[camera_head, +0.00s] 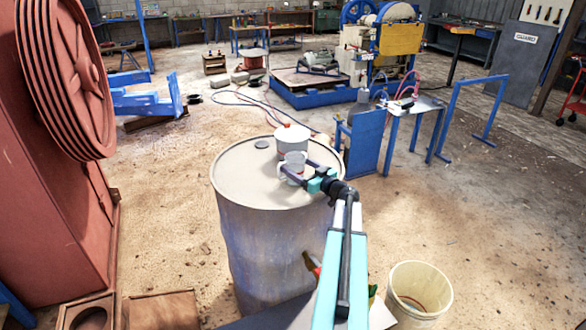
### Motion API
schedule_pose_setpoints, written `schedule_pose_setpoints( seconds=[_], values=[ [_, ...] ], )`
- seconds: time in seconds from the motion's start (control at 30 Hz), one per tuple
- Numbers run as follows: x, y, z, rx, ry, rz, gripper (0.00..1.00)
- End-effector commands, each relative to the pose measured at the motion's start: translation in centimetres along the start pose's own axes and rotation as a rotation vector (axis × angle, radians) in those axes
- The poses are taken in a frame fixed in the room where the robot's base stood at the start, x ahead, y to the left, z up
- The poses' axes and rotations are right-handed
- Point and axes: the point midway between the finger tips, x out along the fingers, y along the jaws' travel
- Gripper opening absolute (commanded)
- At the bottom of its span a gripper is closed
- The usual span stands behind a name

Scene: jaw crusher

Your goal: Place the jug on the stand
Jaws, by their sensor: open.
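A small pale jug (293,160) stands upright on top of a large drum (235,177). My gripper (296,168) reaches in from the right, low over the drum top. Its two dark fingers are open, one on the near side of the jug and one towards its right. I cannot tell whether either finger touches the jug.
A cream bucket (418,290) stands on the floor at right. A large red machine (50,190) fills the left. A blue-legged table (412,106) stands behind right. The drum's left top is clear.

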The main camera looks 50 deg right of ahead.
Motion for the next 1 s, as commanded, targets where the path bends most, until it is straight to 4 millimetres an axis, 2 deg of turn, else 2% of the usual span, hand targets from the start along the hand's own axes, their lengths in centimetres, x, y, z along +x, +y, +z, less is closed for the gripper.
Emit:
schedule_pose_setpoints(
  seconds=[0.6,0.8,1.0],
  values=[
    [-9.1,-0.1,0.1,0.0,0.0,0.002,0.76],
    [-10.6,-0.1,0.0,-0.001,-0.001,0.0,0.76],
    [-10.9,-0.1,0.0,-0.001,0.0,-0.001,0.76]
  ],
)
